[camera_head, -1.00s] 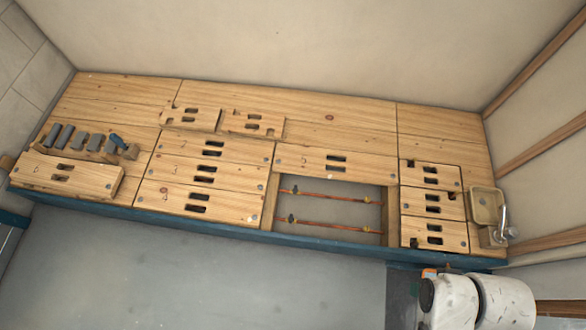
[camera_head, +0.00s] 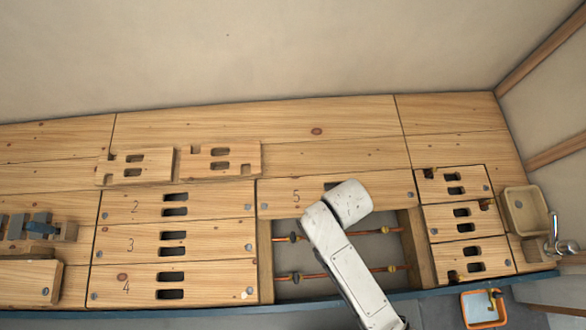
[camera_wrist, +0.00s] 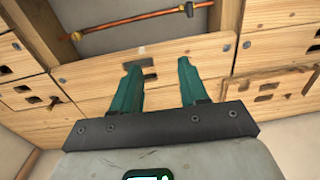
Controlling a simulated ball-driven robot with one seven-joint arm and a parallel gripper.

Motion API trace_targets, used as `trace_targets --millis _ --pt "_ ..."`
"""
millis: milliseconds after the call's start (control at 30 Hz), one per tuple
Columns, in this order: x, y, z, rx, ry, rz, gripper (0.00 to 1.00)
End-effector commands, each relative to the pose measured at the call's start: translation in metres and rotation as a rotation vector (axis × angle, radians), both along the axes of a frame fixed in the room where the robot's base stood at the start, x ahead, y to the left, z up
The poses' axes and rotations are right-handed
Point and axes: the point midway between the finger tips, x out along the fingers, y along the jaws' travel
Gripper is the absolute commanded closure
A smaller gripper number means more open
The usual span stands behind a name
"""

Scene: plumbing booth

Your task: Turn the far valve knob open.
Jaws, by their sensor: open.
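The far copper pipe (camera_head: 365,232) crosses a square opening in the wooden floor, with a small dark valve knob (camera_head: 295,237) near its left end. In the wrist view the pipe runs along the top, and the knob (camera_wrist: 190,9) is at the top right. My gripper (camera_wrist: 158,65) has two green fingers, spread apart and empty. They point toward board 5, beside the opening, apart from the pipe and knob. In the head view my white arm covers part of the opening and hides the gripper.
A near copper pipe (camera_head: 318,276) with its own fitting runs parallel. Board 5 (camera_head: 280,198) borders the opening's far side. Two loose slotted boards (camera_head: 220,160) lie at the back left. A basin with a tap (camera_head: 524,212) and an orange tray (camera_head: 484,308) are at the right.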

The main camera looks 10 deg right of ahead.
Motion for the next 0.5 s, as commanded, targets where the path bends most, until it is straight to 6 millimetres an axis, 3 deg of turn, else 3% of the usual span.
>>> trace_targets --millis 33,200,333,500 --pt "0.002 0.016 -0.042 -0.003 0.006 0.009 0.56" --pt "0.003 0.058 -0.109 -0.016 0.016 0.010 0.56" --pt "0.001 0.080 -0.143 -0.025 0.020 0.009 0.56" --pt "-0.001 0.093 -0.162 -0.033 0.021 0.006 0.56"
